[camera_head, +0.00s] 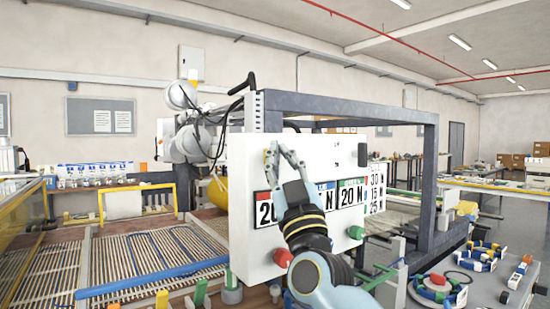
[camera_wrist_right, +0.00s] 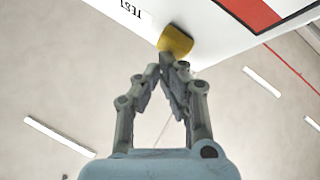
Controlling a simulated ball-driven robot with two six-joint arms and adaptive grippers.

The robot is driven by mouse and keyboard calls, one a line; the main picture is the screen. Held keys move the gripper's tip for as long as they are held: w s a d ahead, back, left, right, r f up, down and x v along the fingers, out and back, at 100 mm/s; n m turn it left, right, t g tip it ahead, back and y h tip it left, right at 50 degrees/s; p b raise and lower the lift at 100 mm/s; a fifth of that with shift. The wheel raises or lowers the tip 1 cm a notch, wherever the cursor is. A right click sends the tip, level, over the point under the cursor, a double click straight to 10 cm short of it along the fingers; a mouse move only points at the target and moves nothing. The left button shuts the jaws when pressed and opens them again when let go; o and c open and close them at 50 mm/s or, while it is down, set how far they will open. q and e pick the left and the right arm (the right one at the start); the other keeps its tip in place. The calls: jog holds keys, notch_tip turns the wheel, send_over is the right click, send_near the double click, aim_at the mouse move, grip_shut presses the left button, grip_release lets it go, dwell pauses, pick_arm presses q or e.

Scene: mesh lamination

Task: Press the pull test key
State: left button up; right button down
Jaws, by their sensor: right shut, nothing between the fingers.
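The pull test key is a yellow block on the white panel (camera_head: 240,170), beside printed lettering that reads TEST. In the right wrist view the key (camera_wrist_right: 176,40) is just beyond my fingertips. In the head view my fingers largely cover the key. My right gripper (camera_head: 280,150) is shut and empty, with its tips at the upper left part of the panel face. In the wrist view the tips of my right gripper (camera_wrist_right: 168,62) meet the lower edge of the key in the picture; I cannot tell whether they touch it. My left gripper is not in view.
The panel carries number cards, including a 20 N card (camera_head: 351,196), a red knob (camera_head: 283,257) and a green knob (camera_head: 356,232). A dark grey frame (camera_head: 350,112) stands around and behind it. A slatted conveyor bed (camera_head: 130,265) lies to the left.

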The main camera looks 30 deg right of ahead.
jog(key=shift+w, duration=0.3)
jog(key=shift+s, duration=0.2)
dwell(0.4)
jog(key=shift+s+p, duration=0.55)
jog(key=shift+s, duration=0.2)
jog(key=shift+s+d, duration=0.1)
jog(key=shift+s+d+p, duration=0.15)
jog(key=shift+s+p, duration=1.15)
jog(key=shift+s, duration=1.15)
